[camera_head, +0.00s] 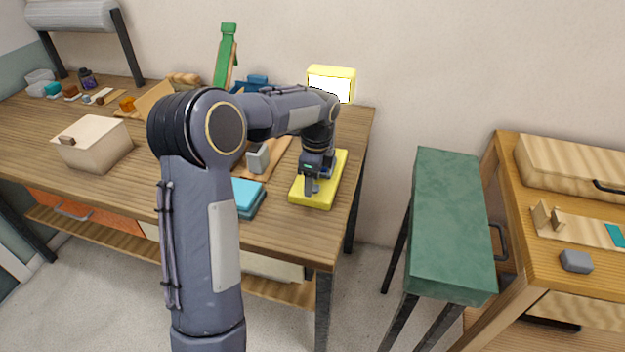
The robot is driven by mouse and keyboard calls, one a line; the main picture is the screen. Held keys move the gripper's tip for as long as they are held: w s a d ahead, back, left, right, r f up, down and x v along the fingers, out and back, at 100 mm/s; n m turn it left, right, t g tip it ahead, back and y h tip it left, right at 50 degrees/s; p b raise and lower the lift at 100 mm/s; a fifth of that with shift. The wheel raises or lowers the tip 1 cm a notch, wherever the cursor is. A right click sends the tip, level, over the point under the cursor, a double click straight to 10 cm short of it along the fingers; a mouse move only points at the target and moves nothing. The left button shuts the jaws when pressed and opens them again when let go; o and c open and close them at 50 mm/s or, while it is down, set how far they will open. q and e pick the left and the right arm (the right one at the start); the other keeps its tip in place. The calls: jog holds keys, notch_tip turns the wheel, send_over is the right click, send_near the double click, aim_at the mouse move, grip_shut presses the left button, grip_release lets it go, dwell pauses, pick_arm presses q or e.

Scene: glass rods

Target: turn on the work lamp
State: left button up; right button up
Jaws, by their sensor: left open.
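The work lamp has a yellow box-shaped head (332,72) with a bright white face, at the back right of the wooden workbench. A yellow slab that looks like its base (330,192) lies near the bench's right edge. Any post between head and base is hidden behind my left arm. My left gripper (311,188) points down over the yellow base, at a small grey-blue part on it. The fingers are open, with nothing seen between them. I cannot tell whether they touch that part. My right gripper is out of view.
Left of the base are a blue block stack (248,196), a grey block (257,159) and a lidded wooden box (92,144). A green tool (225,55) leans on the wall. A green-topped stool (450,220) and another wooden table (515,200) stand right, past a floor gap.

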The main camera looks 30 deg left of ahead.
pick_arm(q)
jog(key=r, duration=0.7)
jog(key=shift+d, duration=0.25)
jog(key=shift+r, duration=0.2)
jog(key=s+d+r+n+t+h, duration=0.1)
jog(key=s+d+r+n, duration=0.2)
jog(key=s, duration=0.5)
jog(key=s+r+n+t+h, duration=0.2)
jog(key=s+n, duration=0.3)
jog(key=s, duration=0.2)
jog(key=s+d+f+n+t, duration=0.1)
jog(key=s+d+f+n, duration=0.1)
jog(key=s, duration=0.5)
jog(key=s+d+f+n+t+h+p, duration=0.1)
jog(key=s+d+f+n, duration=0.2)
jog(key=s+d+n, duration=0.2)
jog(key=shift+s+d+n+t+h, duration=0.3)
jog(key=shift+s+n+t, duration=0.1)
jog(key=shift+s+n, duration=0.6)
jog(key=shift+s+f, duration=0.1)
